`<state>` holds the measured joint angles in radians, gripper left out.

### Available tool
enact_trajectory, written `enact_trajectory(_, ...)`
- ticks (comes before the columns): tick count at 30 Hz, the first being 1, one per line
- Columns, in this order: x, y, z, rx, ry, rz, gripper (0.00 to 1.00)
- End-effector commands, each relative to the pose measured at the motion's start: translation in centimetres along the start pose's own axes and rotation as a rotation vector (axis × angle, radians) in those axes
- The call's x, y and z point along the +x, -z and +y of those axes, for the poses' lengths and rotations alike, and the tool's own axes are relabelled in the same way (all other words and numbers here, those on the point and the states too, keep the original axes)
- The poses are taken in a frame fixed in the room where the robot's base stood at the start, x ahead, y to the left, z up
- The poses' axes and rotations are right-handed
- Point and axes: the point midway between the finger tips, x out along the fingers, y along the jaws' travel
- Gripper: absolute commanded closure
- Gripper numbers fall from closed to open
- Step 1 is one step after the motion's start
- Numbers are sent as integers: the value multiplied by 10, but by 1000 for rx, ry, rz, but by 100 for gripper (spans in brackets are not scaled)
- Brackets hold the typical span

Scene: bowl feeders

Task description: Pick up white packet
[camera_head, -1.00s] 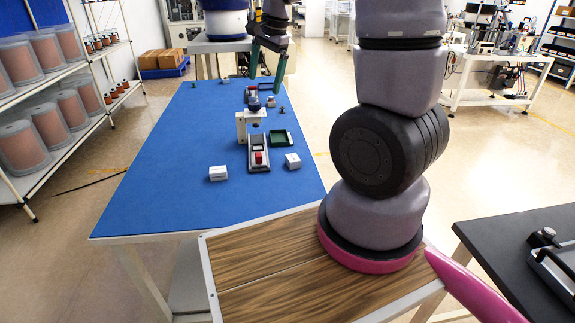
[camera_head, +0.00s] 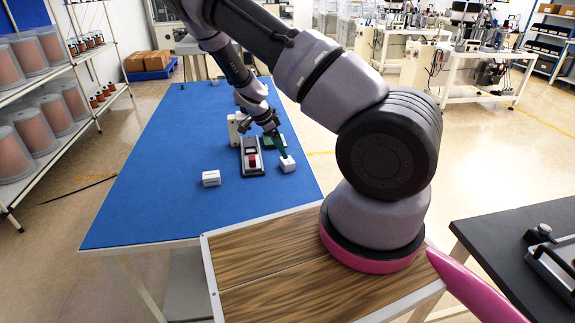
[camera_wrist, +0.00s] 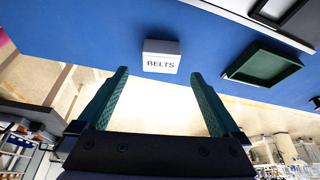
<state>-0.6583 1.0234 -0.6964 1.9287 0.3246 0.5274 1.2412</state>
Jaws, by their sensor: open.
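A white packet (camera_head: 287,164) lies on the blue table (camera_head: 150,205) near its right edge. In the wrist view the white packet (camera_wrist: 161,57) reads "BELTS" and sits just beyond the fingertips, centred between them. My gripper (camera_head: 281,148) is by this packet in the head view. In the wrist view my gripper (camera_wrist: 159,76) has its green fingers spread wide with nothing between them. A second white packet (camera_head: 211,178) lies further left on the table, away from my gripper.
A grey device with a red button (camera_head: 254,161) stands between the two packets. A dark green tray (camera_wrist: 262,65) lies beside the near packet and is partly hidden by my arm in the head view. The table's front left is clear.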

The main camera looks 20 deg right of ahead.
Motion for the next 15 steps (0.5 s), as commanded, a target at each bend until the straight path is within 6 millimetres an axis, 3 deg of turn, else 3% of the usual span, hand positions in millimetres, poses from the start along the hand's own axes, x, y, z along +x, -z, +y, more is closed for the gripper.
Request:
enact_trajectory(3, 18, 1, 0, 0, -1, 0, 0)
enact_trajectory(11, 35, 2, 0, -1, -1, -1, 0)
enact_trajectory(15, 54, 5, -1, 0, -3, -1, 0)
